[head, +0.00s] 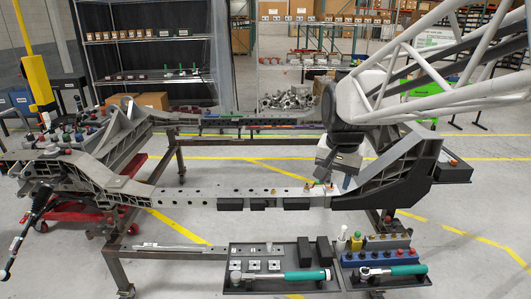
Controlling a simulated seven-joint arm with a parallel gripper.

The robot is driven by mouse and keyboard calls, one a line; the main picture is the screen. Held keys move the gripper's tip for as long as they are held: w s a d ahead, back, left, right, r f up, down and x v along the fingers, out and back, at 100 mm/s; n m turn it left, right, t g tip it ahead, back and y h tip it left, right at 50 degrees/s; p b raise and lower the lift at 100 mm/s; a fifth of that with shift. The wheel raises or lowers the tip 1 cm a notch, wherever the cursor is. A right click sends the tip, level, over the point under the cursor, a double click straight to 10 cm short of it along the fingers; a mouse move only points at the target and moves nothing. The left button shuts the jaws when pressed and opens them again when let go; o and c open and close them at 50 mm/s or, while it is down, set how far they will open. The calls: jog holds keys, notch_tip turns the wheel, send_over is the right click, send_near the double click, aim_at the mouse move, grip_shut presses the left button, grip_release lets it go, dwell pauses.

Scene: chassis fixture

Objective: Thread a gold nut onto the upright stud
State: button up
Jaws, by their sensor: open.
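My gripper (336,181) points down over the right part of the near chassis rail (235,196). It is open, and its fingers are small and dark in this view. A small gold-orange piece (308,187) stands on the rail just left of my gripper. Another small gold piece (329,187) shows right by the fingertips; I cannot tell whether they touch it. These are too small to tell nut from stud. No upright stud stands out clearly.
A grey tray (238,284) holds square plates, black blocks (304,251) and a teal-handled torque wrench (305,275). Another teal-handled wrench (391,271) lies before the blue holder. Black blocks (297,204) line the rail's front. Raised chassis brackets (404,170) stand at the right.

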jog(key=w+a+f+m, duration=0.2)
jog(key=w+m, duration=0.2)
jog(key=w, duration=1.4)
jog(key=m+g, duration=0.2)
jog(key=m, duration=0.7)
send_over(273, 191)
jog(key=w, duration=0.1)
notch_tip(273, 191, down, 30)
jog(key=shift+d, duration=0.1)
jog(key=shift+f, duration=2.9)
jog(key=shift+f, duration=2.15)
jog(key=shift+r, duration=0.2)
